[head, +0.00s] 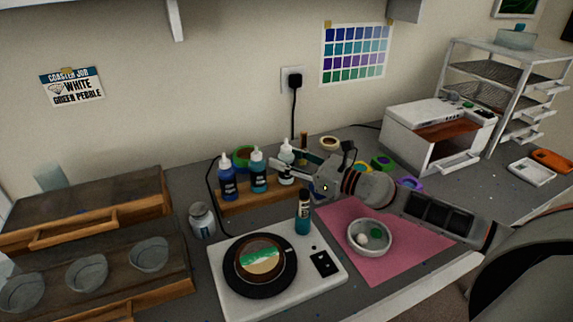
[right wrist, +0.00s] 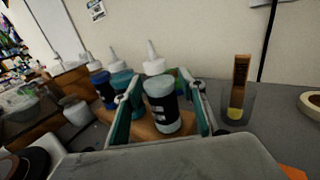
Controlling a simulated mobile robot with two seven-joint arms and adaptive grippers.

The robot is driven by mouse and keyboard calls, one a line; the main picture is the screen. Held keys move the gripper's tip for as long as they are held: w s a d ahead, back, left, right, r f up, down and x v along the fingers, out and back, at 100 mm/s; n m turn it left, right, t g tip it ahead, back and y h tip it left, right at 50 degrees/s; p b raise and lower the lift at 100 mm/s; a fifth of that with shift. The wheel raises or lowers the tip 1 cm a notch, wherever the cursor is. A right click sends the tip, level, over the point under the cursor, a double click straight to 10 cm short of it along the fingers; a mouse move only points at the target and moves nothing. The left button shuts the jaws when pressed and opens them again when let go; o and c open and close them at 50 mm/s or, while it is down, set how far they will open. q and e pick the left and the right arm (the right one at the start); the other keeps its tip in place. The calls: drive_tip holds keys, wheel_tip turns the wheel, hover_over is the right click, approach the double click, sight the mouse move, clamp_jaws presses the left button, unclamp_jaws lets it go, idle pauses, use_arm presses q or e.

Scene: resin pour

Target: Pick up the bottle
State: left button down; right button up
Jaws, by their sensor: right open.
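Three squeeze bottles with white nozzle caps stand upright in a row on a wooden rack (head: 240,196). They are a dark blue bottle (head: 228,184), a teal bottle (head: 258,180) and a pale grey-blue bottle (head: 287,172) at the right end. My right gripper (head: 288,163) is open at the pale bottle. In the right wrist view the pale bottle (right wrist: 162,108) stands between the parted fingers of the right gripper (right wrist: 166,92), with a visible gap on the right side. Contact on the left is hard to tell. My left gripper is not in view.
A pink mat (head: 400,245) holds a bowl (head: 370,237). A jar (head: 202,221) stands left; a clear cup (right wrist: 237,105) with a wooden stick stands right of the gripper.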

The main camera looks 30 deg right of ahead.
drive_tip(key=shift+w+a, duration=0.15)
drive_tip(key=c, duration=1)
drive_tip(key=shift+c, duration=0.2)
drive_tip(key=shift+r, duration=0.15)
